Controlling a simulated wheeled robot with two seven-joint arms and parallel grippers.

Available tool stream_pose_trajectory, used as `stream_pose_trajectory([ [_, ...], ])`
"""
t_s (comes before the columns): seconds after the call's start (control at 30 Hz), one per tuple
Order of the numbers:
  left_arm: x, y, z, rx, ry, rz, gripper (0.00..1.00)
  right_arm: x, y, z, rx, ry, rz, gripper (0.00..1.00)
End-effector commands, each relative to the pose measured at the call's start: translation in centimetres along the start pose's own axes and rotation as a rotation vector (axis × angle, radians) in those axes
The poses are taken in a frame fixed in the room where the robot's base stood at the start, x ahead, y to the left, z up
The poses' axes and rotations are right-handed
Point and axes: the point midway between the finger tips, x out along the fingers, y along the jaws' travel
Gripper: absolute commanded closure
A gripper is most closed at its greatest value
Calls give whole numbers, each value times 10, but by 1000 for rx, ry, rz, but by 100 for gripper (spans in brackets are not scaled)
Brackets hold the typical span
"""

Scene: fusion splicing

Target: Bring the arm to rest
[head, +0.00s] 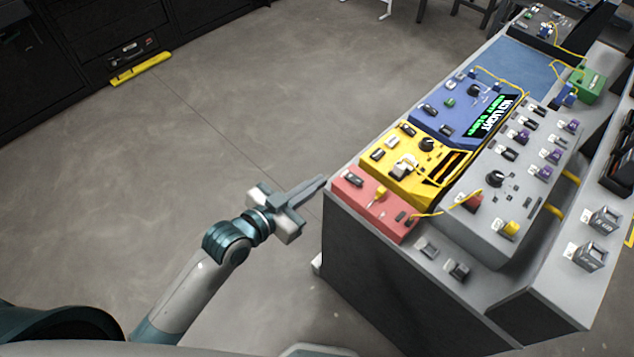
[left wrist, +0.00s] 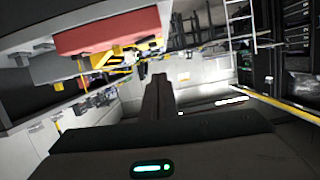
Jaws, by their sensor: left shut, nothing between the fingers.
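My left gripper (head: 309,191) is shut and empty. In the head view it hangs over the floor, just left of the workbench's near left corner, with its fingers pointing right toward the bench. In the left wrist view the closed fingers (left wrist: 157,98) point away from the camera, with nothing between them. The red module (left wrist: 108,33) is at the upper left of that view, apart from the fingers. My right gripper is not seen in either view.
The workbench (head: 340,208) carries the red module (head: 357,206), a yellow module (head: 390,178), a blue module (head: 450,103) and a grey panel (head: 530,170) with switches. Yellow cables cross them. Open floor (head: 200,130) lies left of the bench; dark cabinets (head: 80,50) stand at the upper left.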

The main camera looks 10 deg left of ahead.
Motion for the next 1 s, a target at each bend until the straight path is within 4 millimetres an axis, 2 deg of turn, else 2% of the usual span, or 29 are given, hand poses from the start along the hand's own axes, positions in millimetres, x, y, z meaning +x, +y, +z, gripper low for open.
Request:
stream_pose_trajectory([
  [0.4, 1, 0, 2, -1, -3, -1, 100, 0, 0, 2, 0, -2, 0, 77],
  [0.47, 2, -2, 7, -4, -10, -5, 100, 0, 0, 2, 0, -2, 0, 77],
  [0.57, 6, -6, 26, -14, -37, -18, 100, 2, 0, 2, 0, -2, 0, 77],
  [0.67, 12, -13, 59, -34, -85, -41, 100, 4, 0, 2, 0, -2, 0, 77],
  [0.77, 17, -21, 106, -57, -152, -72, 100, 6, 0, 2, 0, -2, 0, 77],
  [0.97, 12, -32, 229, -116, -328, -142, 100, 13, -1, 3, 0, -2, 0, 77],
  [1.0, 8, -32, 254, -129, -365, -155, 100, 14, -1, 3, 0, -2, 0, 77],
])
